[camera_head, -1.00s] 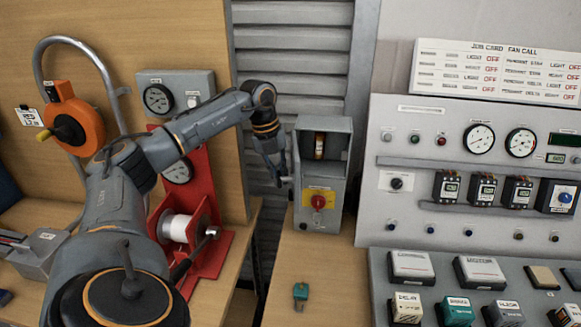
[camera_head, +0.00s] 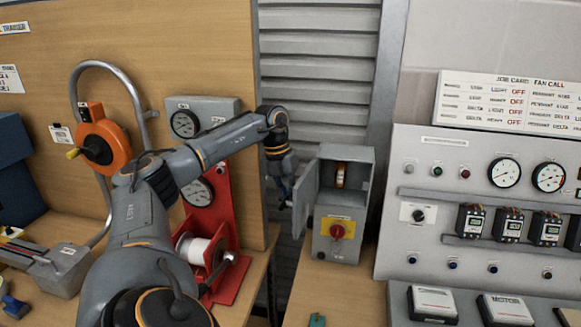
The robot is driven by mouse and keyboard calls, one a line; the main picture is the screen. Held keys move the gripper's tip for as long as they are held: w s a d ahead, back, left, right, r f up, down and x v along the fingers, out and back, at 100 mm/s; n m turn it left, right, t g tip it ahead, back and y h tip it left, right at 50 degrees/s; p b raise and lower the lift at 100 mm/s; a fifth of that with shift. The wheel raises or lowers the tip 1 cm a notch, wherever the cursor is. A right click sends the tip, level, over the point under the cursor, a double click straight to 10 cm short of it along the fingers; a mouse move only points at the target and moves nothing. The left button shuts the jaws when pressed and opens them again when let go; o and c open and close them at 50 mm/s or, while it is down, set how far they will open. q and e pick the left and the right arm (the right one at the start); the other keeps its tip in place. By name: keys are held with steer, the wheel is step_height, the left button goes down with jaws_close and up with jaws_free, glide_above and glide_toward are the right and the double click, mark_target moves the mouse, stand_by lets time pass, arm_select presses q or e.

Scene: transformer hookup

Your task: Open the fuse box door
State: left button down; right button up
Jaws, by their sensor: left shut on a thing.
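The grey fuse box (camera_head: 365,185) stands on the wooden bench in the middle. Its upper opening faces me and shows a fuse-like part (camera_head: 340,175) with an orange band inside. The fuse box door (camera_head: 305,200) stands open, swung out to the left side of the box. My left gripper (camera_head: 286,200) is at the door's outer left edge, shut on it; the exact grip is small and dark. A red rotary switch (camera_head: 337,231) on a yellow plate sits on the box's lower front. My right gripper is not in view.
A red stand with a white spool (camera_head: 203,250) and a grey gauge box (camera_head: 203,117) are left, behind my arm. A control panel (camera_head: 470,190) with gauges and breakers stands close on the right. Bare bench (camera_head: 335,290) lies in front of the fuse box.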

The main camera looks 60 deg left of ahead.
arm_select(q)
steer(key=shift+r, duration=0.2)
steer(key=c, duration=1.7)
jaws_free()
step_height(320, 180, up, 12)
steer(key=s+a, duration=0.1)
steer(key=a, duration=0.1)
steer(key=shift+s+f, duration=0.15)
steer(key=shift+s, duration=0.05)
